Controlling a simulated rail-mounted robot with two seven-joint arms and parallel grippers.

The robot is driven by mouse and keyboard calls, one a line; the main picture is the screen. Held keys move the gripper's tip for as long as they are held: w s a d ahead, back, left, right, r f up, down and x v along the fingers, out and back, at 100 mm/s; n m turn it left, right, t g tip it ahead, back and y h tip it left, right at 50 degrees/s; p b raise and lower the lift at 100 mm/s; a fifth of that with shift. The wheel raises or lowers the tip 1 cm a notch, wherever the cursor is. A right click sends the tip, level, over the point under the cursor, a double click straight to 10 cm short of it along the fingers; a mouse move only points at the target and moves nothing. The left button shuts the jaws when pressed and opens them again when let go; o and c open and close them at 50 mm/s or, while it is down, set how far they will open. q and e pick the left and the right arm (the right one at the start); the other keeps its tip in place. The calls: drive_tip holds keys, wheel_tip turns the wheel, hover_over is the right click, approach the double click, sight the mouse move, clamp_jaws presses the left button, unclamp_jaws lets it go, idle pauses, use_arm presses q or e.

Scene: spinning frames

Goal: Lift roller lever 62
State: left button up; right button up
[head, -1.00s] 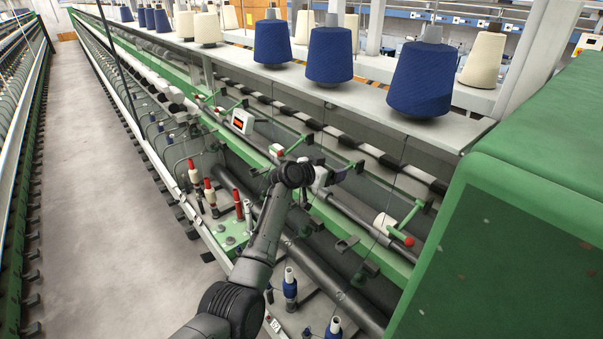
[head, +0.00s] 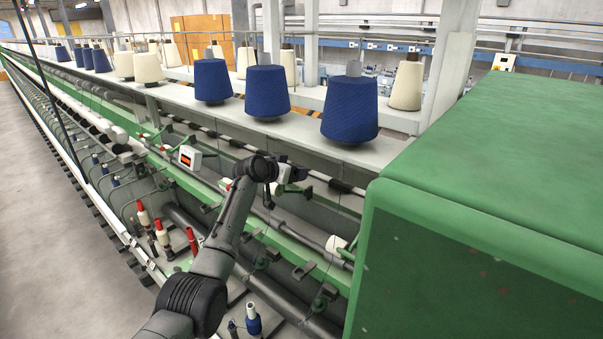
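Green roller levers stand along the spinning frame's green rail (head: 283,237); no number 62 is readable. One green lever part (head: 292,188) shows right at my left gripper (head: 287,192). My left arm rises from the lower left, and its dark gripper is over the rail in mid-picture. Whether it touches or grips the lever is not clear, and its finger gap cannot be judged. Another lever (head: 350,250) with a white block (head: 337,243) is to the right, partly hidden by the green housing. My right gripper is not in view.
A big green housing (head: 490,190) fills the right side. Blue cones (head: 350,107) and cream cones stand on the shelf above. A small box with a red display (head: 189,157) sits left of the gripper. Bobbins on spindles (head: 162,237) are below. The aisle floor (head: 60,260) is clear.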

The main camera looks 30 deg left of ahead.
use_arm(q)
drive_tip(key=shift+r, duration=0.1)
idle(0.3)
drive_tip(key=o, duration=1.1)
drive_tip(key=shift+o, duration=0.2)
drive_tip(key=shift+s+a, duration=0.15)
drive_tip(key=shift+s, duration=0.3)
drive_tip(key=b+v, duration=0.4)
drive_tip(key=v, duration=0.8)
drive_tip(key=shift+s+r, duration=0.2)
drive_tip(key=shift+s, duration=0.15)
